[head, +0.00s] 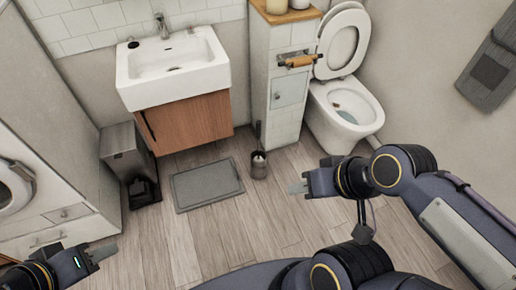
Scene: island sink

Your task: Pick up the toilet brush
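The toilet brush (258,135) stands upright in a small dark round holder (259,170) on the floor. The holder is beside the tiled half-wall, between the sink cabinet and the toilet. The brush's thin dark handle points up, and something pale shows in the holder's mouth. My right gripper (296,187) is to the right of the holder and nearer to me, apart from it. Its fingertips point left, and nothing shows between them. My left gripper (106,252) is at the lower left, far from the brush. Both grippers are seen side-on, so their opening is unclear.
A grey mat (207,185) lies left of the holder, before the sink cabinet (188,125). A bin (128,155) stands further left. The toilet (345,110) is at the right, and the tiled half-wall (284,85) is behind the holder. Wooden floor in front is clear.

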